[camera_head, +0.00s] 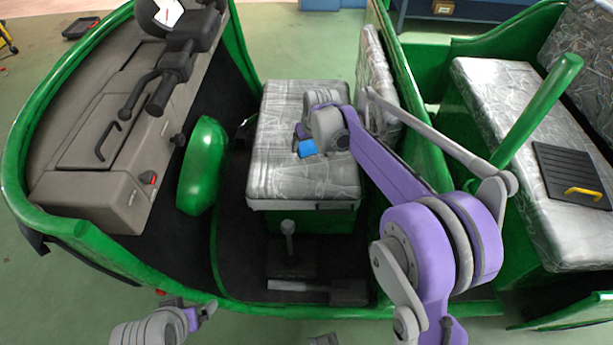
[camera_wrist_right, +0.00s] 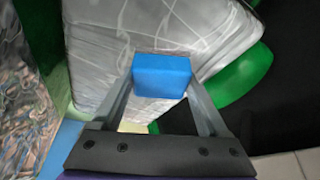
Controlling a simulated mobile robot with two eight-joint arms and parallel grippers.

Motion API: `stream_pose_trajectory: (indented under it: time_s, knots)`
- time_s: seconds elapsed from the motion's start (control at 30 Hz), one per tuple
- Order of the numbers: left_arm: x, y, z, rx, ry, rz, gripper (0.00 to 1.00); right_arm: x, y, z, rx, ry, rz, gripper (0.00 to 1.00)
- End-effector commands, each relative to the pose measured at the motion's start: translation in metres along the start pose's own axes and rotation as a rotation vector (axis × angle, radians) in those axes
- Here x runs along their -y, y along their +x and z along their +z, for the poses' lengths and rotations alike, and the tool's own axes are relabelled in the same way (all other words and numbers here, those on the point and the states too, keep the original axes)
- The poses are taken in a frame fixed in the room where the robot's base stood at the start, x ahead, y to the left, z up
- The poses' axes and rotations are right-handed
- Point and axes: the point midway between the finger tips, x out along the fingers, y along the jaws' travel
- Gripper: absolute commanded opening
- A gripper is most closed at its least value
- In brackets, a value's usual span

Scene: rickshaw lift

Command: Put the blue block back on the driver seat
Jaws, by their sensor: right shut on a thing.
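The blue block (camera_head: 307,148) is over the grey, plastic-wrapped driver seat (camera_head: 290,185). My right gripper (camera_head: 300,140) reaches over the seat from the right and is shut on the block. In the right wrist view the block (camera_wrist_right: 162,76) sits between the two fingers, with the seat cushion (camera_wrist_right: 95,55) behind it. I cannot tell whether the block touches the cushion. My left gripper (camera_head: 206,312) is low at the left, outside the green rickshaw body; its jaws are too small to read.
The seat's backrest (camera_head: 376,75) stands on its right. A green hump (camera_head: 203,165) and the handlebar (camera_head: 160,85) are to its left. A lever (camera_head: 288,240) rises from the floor in front of the seat. A black panel with a yellow handle (camera_head: 572,175) lies on the rear bench (camera_head: 500,85).

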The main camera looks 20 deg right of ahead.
Motion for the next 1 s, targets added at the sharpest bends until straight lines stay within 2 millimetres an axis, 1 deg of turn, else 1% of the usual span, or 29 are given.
stream_pose_trajectory:
  time_s: [0.03,0.23,0.3,0.53,0.7,1.0]
  knots:
    - [0.000,0.004,0.002,0.001,0.000,0.000,1.00,0.000,0.009,0.000,0.000,-0.002,-0.001,0.17]
    - [0.000,0.008,0.004,0.003,0.000,0.000,1.00,-0.001,0.041,0.013,-0.001,-0.003,-0.001,0.17]
    - [0.000,0.009,0.004,0.003,0.000,0.000,1.00,-0.001,0.050,0.017,-0.002,-0.003,-0.001,0.17]
    - [0.000,0.011,0.005,0.004,0.000,0.000,1.00,-0.001,0.067,0.024,-0.002,-0.002,-0.001,0.17]
    - [0.000,0.015,0.007,0.005,0.000,0.000,1.00,-0.001,0.089,0.033,-0.002,-0.002,-0.001,0.17]
    - [0.000,0.015,0.007,0.005,0.000,0.000,1.00,0.000,0.091,0.035,-0.002,-0.002,-0.001,0.17]
